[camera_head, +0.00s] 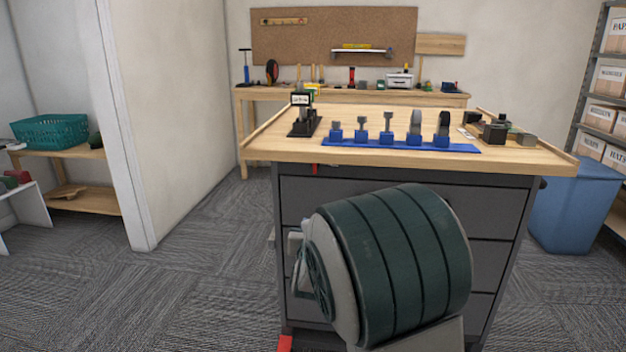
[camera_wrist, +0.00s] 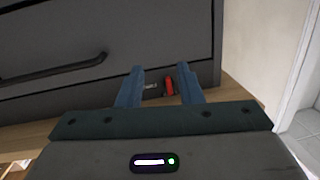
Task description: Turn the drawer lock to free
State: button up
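The red lock lever (camera_wrist: 169,84) shows in the wrist view on the dark grey drawer cabinet (camera_wrist: 110,35), beside a small dark plate with pale lettering (camera_wrist: 150,88). My gripper (camera_wrist: 162,72) has its two blue fingers apart with nothing held. The lever and plate appear between the fingers in the picture; I cannot tell how far the tips are from them. In the head view, a small red piece (camera_head: 315,168) shows just under the worktop's front edge, at the cabinet's upper left. My arm hides much of the drawer fronts, and my fingers are not clear there.
The wooden worktop (camera_head: 360,151) overhangs the cabinet. It carries a blue rack (camera_head: 330,143) of tools and a black stand (camera_head: 303,125). A dark drawer handle (camera_wrist: 55,70) shows in the wrist view. A blue bin (camera_head: 570,205) stands at right; carpet is open at left.

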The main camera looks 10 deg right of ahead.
aim_at(315, 166)
jog(key=w+r+t+h+b, duration=0.1)
jog(key=w+r, duration=0.2)
jog(key=w, duration=0.1)
jog(key=w+d+r+t+h+b, duration=0.1)
jog(key=w+r+t, duration=0.1)
jog(key=w+r, duration=0.1)
jog(key=w+d+r+t+h+b, duration=0.1)
jog(key=w+r, duration=0.2)
jog(key=w, duration=0.3)
jog(key=shift+w+m+t+h+b, duration=0.1)
jog(key=shift+m+t+h+b, duration=0.2)
jog(key=shift+t+h, duration=0.1)
grip_shut()
